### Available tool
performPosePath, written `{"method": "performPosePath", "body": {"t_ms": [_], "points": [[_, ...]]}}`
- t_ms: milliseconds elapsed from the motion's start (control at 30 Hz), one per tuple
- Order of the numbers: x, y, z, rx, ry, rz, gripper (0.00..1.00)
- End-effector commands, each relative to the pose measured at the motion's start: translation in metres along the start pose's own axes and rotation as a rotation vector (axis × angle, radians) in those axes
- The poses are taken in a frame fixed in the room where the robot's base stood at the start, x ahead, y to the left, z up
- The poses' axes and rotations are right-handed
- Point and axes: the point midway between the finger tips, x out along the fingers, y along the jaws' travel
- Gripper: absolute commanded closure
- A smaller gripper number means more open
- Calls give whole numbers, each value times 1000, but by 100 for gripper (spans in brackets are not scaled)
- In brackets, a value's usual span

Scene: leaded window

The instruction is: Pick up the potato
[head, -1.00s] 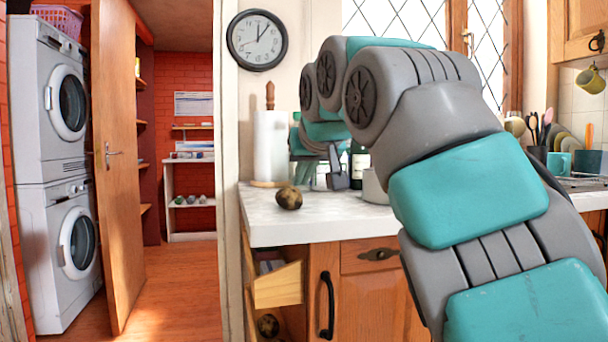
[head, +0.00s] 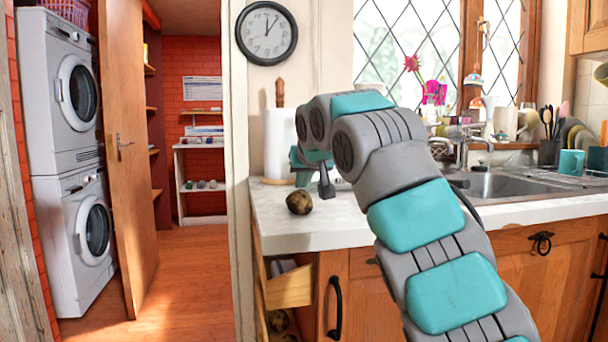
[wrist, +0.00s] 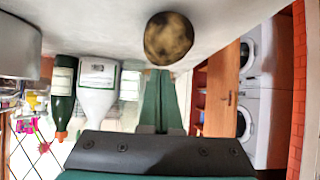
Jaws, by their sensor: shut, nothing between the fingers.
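A round, brown, mottled potato (head: 299,202) sits on the pale countertop near its left end. It also shows in the wrist view (wrist: 169,39), at the top centre, in a picture that is upside down. My gripper (wrist: 160,74) is shut and empty, its green fingers together and pointing toward the potato. The fingertips appear just short of it, with no clear contact. In the head view my arm reaches over the counter from the lower right, and its end is partly hidden, behind and right of the potato.
An open drawer (head: 289,288) juts out below the counter's left end, with dark round objects low beside it. A paper towel roll (head: 279,145) stands behind the potato. Bottles (wrist: 98,88) stand nearby. The sink (head: 500,187) is to the right. Counter in front of the potato is clear.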

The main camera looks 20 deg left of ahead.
Motion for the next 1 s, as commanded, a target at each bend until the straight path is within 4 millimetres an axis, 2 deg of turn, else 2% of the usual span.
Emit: {"method": "performPosePath", "body": {"t_ms": [67, 667, 867, 1000], "points": [[4, -1, 7, -1, 0, -1, 100], [5, -2, 16, -2, -13, -2, 100], [-12, -2, 33, -1, -10, 0, 100], [-32, -2, 50, -3, -14, -1, 100]]}}
